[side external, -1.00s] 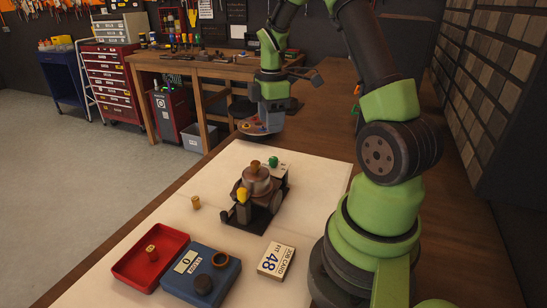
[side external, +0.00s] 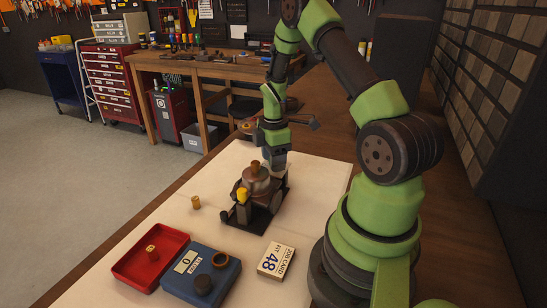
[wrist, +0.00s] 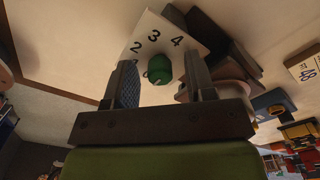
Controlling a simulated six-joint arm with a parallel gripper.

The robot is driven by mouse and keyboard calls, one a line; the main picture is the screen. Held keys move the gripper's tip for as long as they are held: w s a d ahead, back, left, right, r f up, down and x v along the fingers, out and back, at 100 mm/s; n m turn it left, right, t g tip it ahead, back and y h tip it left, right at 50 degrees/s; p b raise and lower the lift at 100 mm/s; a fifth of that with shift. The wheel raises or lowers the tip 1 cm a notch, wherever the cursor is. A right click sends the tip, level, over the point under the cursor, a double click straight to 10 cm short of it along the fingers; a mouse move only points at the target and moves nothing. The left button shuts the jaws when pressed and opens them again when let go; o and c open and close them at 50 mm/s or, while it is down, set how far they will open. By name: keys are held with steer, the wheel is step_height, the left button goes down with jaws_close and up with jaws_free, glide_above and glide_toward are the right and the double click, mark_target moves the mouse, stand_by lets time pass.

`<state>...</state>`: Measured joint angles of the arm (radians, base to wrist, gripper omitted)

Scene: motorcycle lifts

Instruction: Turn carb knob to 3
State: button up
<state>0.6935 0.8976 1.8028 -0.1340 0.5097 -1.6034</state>
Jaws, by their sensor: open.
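The green carb knob (wrist: 160,69) sits on a white dial plate (wrist: 153,22) in the wrist view. The numbers 2, 3 and 4 show on the plate; another mark by the knob is partly hidden. I cannot tell which number the knob points to. My gripper (wrist: 160,62) is open, with one finger on each side of the knob and gaps visible between. In the side view my gripper (side external: 275,164) is down at the far end of the carburetor (side external: 256,187), and it hides the knob there.
A small brass piece (side external: 195,202) stands left of the carburetor. A red tray (side external: 128,267), a blue box (side external: 224,278) reading 0 and a job card (side external: 277,260) reading FIT 48 lie at the front. The white mat (side external: 318,185) is clear on the right.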

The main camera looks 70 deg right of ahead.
steer(key=c, duration=0.9)
